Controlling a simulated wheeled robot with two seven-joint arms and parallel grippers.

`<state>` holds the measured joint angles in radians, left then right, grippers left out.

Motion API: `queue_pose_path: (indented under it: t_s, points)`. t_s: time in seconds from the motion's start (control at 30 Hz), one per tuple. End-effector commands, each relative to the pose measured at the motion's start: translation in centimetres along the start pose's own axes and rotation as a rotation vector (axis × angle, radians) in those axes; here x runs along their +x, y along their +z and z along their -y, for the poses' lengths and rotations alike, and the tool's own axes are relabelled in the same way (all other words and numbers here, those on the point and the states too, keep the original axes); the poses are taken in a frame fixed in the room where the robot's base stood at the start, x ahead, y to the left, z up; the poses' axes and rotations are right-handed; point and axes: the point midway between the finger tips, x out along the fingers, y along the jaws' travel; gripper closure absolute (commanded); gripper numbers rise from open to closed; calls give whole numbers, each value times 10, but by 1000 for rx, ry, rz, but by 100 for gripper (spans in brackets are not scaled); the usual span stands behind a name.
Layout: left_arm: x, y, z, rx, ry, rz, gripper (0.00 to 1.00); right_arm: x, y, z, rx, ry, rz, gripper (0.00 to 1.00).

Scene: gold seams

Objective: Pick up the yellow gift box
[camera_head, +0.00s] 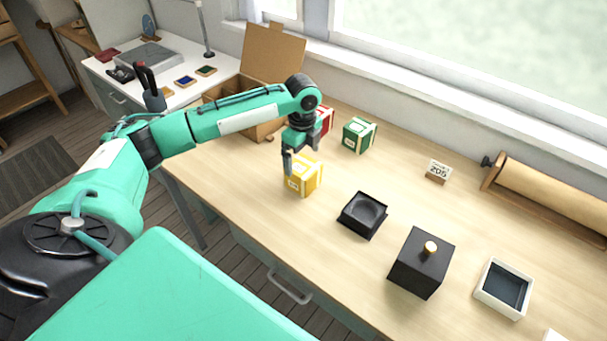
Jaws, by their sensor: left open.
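The yellow gift box (303,178) stands upright on the wooden table, left of its middle, with a pale label on its front. My left gripper (294,160) is at the box's upper back left, its fingers pointing down. The jaws are open, and one finger overlaps the box's left edge in the picture. I cannot tell whether it touches the box. My right gripper is out of view.
A red box (324,120) and a green box (361,135) stand behind. An open cardboard box (270,56) is at the back left. A black tray (363,214), a black box with a gold knob (422,263) and a white tray (503,289) stand to the right.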

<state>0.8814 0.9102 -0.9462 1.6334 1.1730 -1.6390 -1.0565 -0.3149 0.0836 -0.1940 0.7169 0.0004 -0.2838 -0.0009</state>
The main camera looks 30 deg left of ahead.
Motion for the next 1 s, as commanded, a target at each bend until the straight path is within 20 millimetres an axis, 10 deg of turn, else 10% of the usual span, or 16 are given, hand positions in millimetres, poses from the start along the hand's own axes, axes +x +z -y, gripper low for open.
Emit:
queue_pose_path:
  t_s: [0.77,1.0]
  points:
    - [58,-7,-5,1,0,1,2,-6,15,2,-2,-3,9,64]
    - [58,-7,-5,1,0,1,49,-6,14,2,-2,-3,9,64]
